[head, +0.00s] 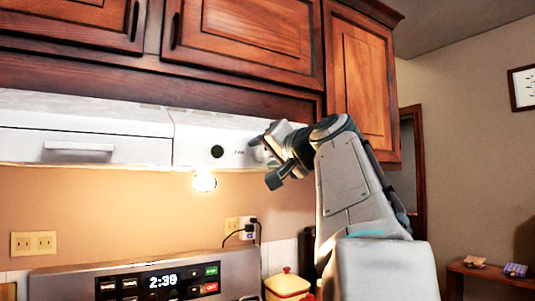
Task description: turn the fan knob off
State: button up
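The white range hood (190,138) hangs under the cabinets. A round black knob (217,152) is on its front panel. A small label (239,153), which seems to read "FAN", is just to the right of it. My gripper (262,152) is at the right part of the panel, just right of the label, reaching in from the right. It hides the panel there, so I cannot tell whether another knob is behind it or whether it touches anything. The fingers are too small and overlapped to tell their opening. The setting of the black knob cannot be read.
Wooden cabinets (245,30) are close above the hood. A lit lamp (204,181) shows under it. Below are the stove's control panel (160,283) and a yellow container with a red-topped lid (287,284). A wall outlet with plugs (250,229) is behind. The space left of my arm is clear.

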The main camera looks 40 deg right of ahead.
jog(key=s+b, duration=0.1)
jog(key=s, duration=1.3)
jog(key=shift+a, duration=0.4)
jog(key=shift+w, duration=0.1)
jog(key=w+a+f+n+g+y+p, duration=0.1)
jog(key=w+a+f+g, duration=0.25)
jog(key=f, duration=0.55)
jog(key=w+a+f+n+g+y+p, duration=0.1)
jog(key=w+a+f+g, duration=0.2)
jog(key=f, duration=0.5)
jog(key=w+a+f+n+g+y+p, duration=0.1)
jog(key=w+a+f, duration=0.25)
jog(key=f, duration=0.55)
jog(key=s+a+f+n+g, duration=0.2)
jog(key=s+a+f, duration=0.1)
jog(key=f, duration=0.5)
jog(key=s+a+f+n+g+h+p, duration=0.1)
jog(key=s+a+f+n+g, duration=0.1)
jog(key=f, duration=0.6)
jog(key=s+a+f+n+g+h+p, duration=0.1)
jog(key=s+a+f+n+g, duration=0.1)
jog(key=s+a+f, duration=0.4)
notch_tip(320, 180, down, 3)
jog(key=shift+s+a+r+g, duration=0.15)
jog(key=shift+s+g, duration=0.65)
jog(key=shift+g, duration=0.05)
